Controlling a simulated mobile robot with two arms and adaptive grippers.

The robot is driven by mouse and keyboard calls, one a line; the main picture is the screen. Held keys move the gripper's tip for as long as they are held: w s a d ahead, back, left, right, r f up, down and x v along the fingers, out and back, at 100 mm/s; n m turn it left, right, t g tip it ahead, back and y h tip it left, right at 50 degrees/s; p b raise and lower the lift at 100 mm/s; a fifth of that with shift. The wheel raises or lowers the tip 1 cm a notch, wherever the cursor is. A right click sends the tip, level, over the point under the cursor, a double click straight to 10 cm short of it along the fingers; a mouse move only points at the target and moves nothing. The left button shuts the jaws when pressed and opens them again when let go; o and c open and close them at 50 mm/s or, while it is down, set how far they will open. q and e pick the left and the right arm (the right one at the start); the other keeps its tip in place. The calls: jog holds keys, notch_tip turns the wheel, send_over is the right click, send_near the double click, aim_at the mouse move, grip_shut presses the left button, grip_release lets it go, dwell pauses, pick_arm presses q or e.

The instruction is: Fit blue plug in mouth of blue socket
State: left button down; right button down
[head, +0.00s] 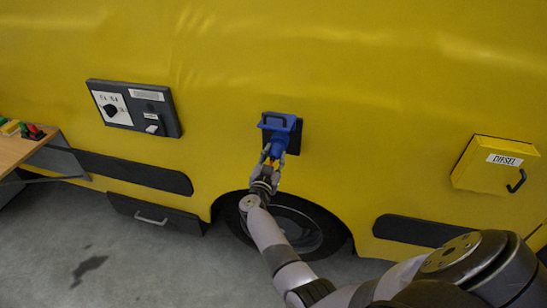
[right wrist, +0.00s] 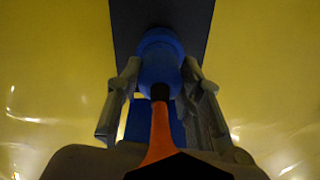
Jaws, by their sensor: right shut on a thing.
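The blue socket (head: 284,122) with its handled lid is on a dark plate on the yellow vehicle side in the head view. My right gripper (head: 268,165) is shut on the blue plug (head: 278,146), just below the lid. In the right wrist view the plug (right wrist: 160,62) sits between the two fingers, with an orange cable (right wrist: 160,130) running from its back toward the camera. The plug's front end points at the dark plate (right wrist: 125,25). The socket's mouth is hidden, so I cannot tell whether the plug is in it. My left gripper is not in view.
A dark control panel (head: 134,108) with a knob is left of the socket. A yellow DIESEL box (head: 493,165) with a black handle is at the right. A wooden table (head: 22,148) with small coloured items stands at the left edge. A wheel (head: 300,225) is below.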

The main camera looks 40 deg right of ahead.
jog(key=shift+w+r, duration=0.1)
jog(key=c, duration=1)
grip_release()
jog(key=shift+c, duration=0.2)
